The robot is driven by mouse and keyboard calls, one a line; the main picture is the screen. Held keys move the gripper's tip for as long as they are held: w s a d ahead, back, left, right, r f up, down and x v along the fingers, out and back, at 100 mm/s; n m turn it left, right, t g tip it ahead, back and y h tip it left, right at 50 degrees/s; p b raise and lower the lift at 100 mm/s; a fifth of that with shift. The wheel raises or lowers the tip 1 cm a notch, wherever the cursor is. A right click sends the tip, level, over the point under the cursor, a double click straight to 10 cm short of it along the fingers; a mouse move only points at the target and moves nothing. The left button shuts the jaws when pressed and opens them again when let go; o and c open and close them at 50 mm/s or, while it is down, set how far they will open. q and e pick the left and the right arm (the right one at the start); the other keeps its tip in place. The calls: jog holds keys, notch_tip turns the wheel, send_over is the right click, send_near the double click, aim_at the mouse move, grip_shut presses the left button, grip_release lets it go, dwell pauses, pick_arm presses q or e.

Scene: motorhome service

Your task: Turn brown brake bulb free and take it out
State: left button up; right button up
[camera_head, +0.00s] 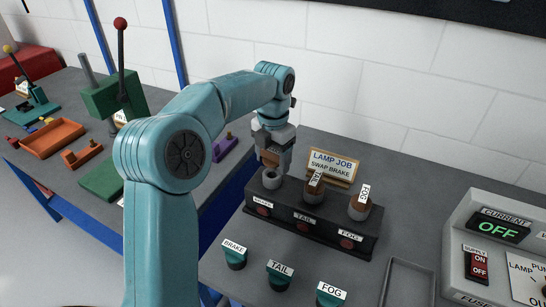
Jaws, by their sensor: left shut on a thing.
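My left gripper (271,163) points down over the brake socket (265,181) at the left end of the dark lamp holder block (307,216). It is shut on the brown brake bulb (269,158), which shows only as a small brown patch between the fingers. The bulb is at or just above the socket's grey rim; I cannot tell whether its base is still inside. The tail bulb (315,186) and fog bulb (360,204) stand upright in the other two sockets. My right gripper is not in view.
A lamp job sign (331,166) reading "SWAP BRAKE" stands behind the block. In front are the labelled brake (235,258), tail (280,276) and fog (330,295) pieces.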

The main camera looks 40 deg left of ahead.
aim_at(273, 150)
pick_arm(q)
jog(key=shift+r+p, duration=2.35)
jog(key=shift+r, duration=0.25)
jog(key=shift+c, duration=0.2)
jog(key=shift+f, duration=0.1)
